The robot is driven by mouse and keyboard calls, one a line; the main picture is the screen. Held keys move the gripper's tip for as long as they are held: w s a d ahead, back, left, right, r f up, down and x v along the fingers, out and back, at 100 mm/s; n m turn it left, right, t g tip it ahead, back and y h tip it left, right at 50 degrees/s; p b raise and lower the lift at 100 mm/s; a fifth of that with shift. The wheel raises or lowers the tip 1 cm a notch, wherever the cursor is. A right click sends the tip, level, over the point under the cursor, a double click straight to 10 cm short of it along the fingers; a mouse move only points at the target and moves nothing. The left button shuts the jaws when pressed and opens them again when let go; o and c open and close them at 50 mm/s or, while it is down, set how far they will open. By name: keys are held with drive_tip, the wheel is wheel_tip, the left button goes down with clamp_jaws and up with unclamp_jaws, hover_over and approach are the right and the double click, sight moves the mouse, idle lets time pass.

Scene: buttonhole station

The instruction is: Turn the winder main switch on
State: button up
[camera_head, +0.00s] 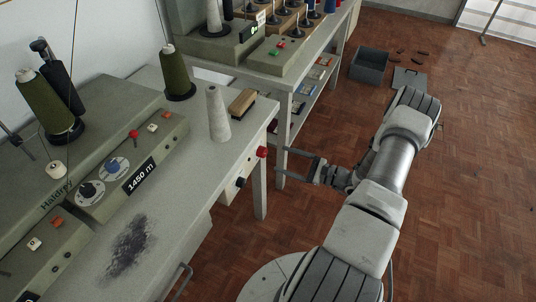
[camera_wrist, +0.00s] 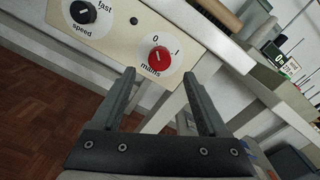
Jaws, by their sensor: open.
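The winder main switch is a red rotary knob (camera_wrist: 158,60) on a white round plate, marked "0", "I" and "mains". Its mark appears to point towards the 0, though it is small. In the head view the red knob (camera_head: 262,152) sticks out from the front edge of the winder bench. My gripper (camera_head: 282,164) is open and empty, its fingers level and pointing at the bench front, a short gap from the knob. In the wrist view the knob shows between and beyond the two fingertips (camera_wrist: 158,74), not touched.
A black speed knob (camera_wrist: 82,12) sits left of the red one on the same panel. On the bench stand a pale cone (camera_head: 217,115) and a wood-backed brush (camera_head: 242,103). A second bench (camera_head: 290,82) stands behind. The parquet floor (camera_head: 460,200) at right is mostly clear.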

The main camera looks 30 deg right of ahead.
sight(266, 153)
drive_tip(key=x, duration=0.6)
drive_tip(key=shift+w+a, duration=0.2)
clamp_jaws()
